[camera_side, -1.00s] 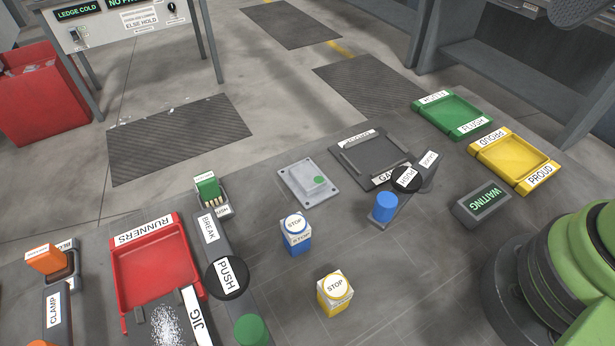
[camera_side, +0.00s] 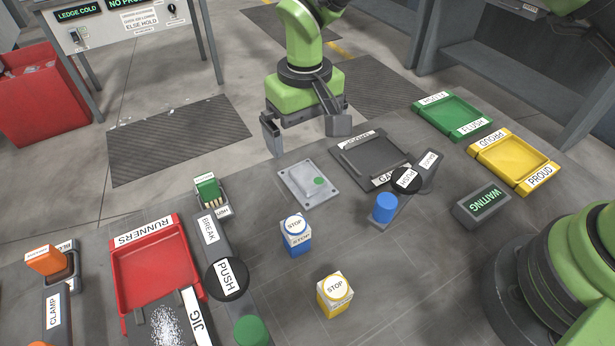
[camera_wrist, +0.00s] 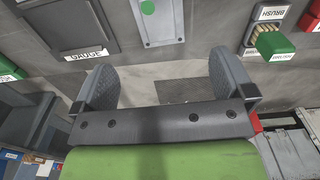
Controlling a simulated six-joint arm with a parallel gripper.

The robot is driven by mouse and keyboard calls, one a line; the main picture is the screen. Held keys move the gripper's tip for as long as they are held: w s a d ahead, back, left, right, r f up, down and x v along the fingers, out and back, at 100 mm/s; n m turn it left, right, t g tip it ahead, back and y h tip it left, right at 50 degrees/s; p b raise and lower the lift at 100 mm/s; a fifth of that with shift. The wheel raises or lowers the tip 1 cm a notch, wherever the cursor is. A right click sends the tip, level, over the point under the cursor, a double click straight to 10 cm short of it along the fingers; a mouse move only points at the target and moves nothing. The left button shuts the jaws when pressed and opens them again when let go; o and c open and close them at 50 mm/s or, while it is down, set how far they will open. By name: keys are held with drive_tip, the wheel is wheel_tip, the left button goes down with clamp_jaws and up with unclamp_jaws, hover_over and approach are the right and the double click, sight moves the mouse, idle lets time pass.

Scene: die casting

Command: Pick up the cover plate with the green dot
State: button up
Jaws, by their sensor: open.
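The cover plate (camera_side: 304,183) is a light grey rectangular plate with a raised middle and a green dot (camera_side: 319,181) on it. It lies flat on the dark table in the side view. The wrist view shows part of the plate (camera_wrist: 167,33) at the top edge, cut off, with its green dot. My gripper (camera_side: 306,140) is in the air beyond the plate in the side view, its fingers pointing down and spread wide. In the wrist view both fingers (camera_wrist: 167,80) are apart with nothing between them, and the plate lies beyond the tips.
The dark gauge tray (camera_side: 372,155) lies right of the plate, and the brush holder (camera_side: 211,200) left of it. Blue (camera_side: 295,240) and yellow (camera_side: 334,300) stop blocks stand in front. Green (camera_side: 452,117) and yellow (camera_side: 512,160) trays lie at right. The red runners tray (camera_side: 157,275) lies at left.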

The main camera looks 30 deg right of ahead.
sight(306, 174)
wheel_tip(306, 174, down, 10)
drive_tip(key=shift+r, duration=0.2)
drive_tip(key=shift+c, duration=0.2)
